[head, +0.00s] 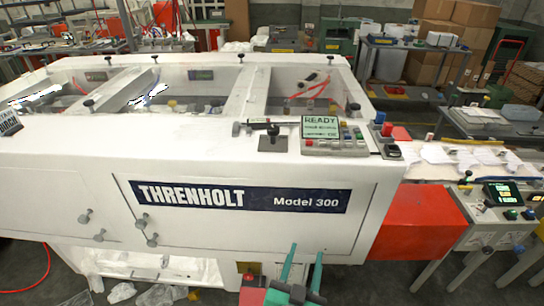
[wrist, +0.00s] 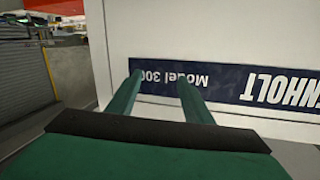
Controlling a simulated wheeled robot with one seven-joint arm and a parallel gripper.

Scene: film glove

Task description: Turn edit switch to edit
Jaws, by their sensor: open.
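A white machine (head: 100,150) marked THRENHOLT Model 300 fills the middle of the head view. On its top at the right is a control panel (head: 345,151) with a green READY display (head: 320,127) and several coloured buttons. Left of the panel is a dark plate with a black knob (head: 272,142). I cannot read an edit label on any switch. My gripper (head: 306,250) is low in front of the machine's front face, its green fingers apart and empty. In the wrist view the fingers (wrist: 160,80) stand before the blue nameplate (wrist: 225,84), which appears upside down.
A small control with a blue top (head: 380,117) sits at the machine's right corner. A red block (head: 415,222) juts out at the right, beside a second console (head: 500,194) with a screen. Free air lies above the machine's top.

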